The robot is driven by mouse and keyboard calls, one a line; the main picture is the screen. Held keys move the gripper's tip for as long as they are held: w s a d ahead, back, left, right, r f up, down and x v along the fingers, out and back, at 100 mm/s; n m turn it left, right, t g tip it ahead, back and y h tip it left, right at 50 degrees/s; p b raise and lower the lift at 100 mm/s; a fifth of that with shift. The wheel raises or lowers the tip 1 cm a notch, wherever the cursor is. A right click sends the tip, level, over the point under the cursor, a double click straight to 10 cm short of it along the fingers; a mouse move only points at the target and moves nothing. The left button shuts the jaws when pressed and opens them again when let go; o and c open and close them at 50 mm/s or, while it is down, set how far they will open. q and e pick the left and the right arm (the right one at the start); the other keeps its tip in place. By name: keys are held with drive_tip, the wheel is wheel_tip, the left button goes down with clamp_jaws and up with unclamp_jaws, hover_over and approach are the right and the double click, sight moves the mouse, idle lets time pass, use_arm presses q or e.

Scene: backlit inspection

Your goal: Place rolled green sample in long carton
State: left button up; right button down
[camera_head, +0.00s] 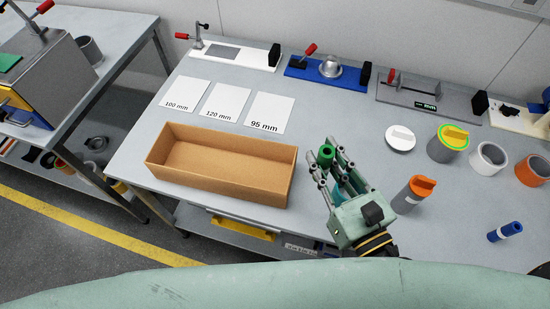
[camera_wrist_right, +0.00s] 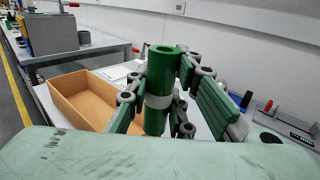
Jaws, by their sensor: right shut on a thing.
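The long carton (camera_head: 190,182) is an open, empty brown cardboard box on the table, left of my right gripper. It also shows in the right wrist view (camera_wrist_right: 78,104), at the left. My right gripper (camera_head: 331,165) is shut on the rolled green sample (camera_head: 326,154), just right of the carton and apart from it. In the right wrist view the rolled green sample (camera_wrist_right: 162,68) is an upright green tube with a pale band, between the fingers of my right gripper (camera_wrist_right: 158,100). My left gripper is not in view.
Three paper cards, one a 120 mm card (camera_head: 226,103), lie behind the carton. A blue roll (camera_head: 504,232) lies farther right. Fixtures, one with a blue base (camera_head: 322,72), line the back.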

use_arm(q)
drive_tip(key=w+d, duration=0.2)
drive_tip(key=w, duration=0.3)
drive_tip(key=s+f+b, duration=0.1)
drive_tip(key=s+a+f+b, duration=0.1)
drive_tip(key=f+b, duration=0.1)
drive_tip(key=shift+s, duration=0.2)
use_arm(e)
drive_tip(key=w+a+f, duration=0.6)
drive_tip(key=a+f, duration=0.1)
drive_tip(key=f, duration=0.2)
drive_tip(key=shift+f, duration=0.25)
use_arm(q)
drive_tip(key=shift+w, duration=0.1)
use_arm(e)
drive_tip(key=shift+w, duration=0.1)
drive_tip(key=shift+f+b, duration=0.65)
drive_tip(key=shift+b, duration=0.1)
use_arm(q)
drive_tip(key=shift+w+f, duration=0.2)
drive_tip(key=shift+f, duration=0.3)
use_arm(e)
drive_tip(key=c, duration=1.6)
unclamp_jaws()
drive_tip(key=shift+o, duration=0.2)
drive_tip(key=shift+r, duration=0.15)
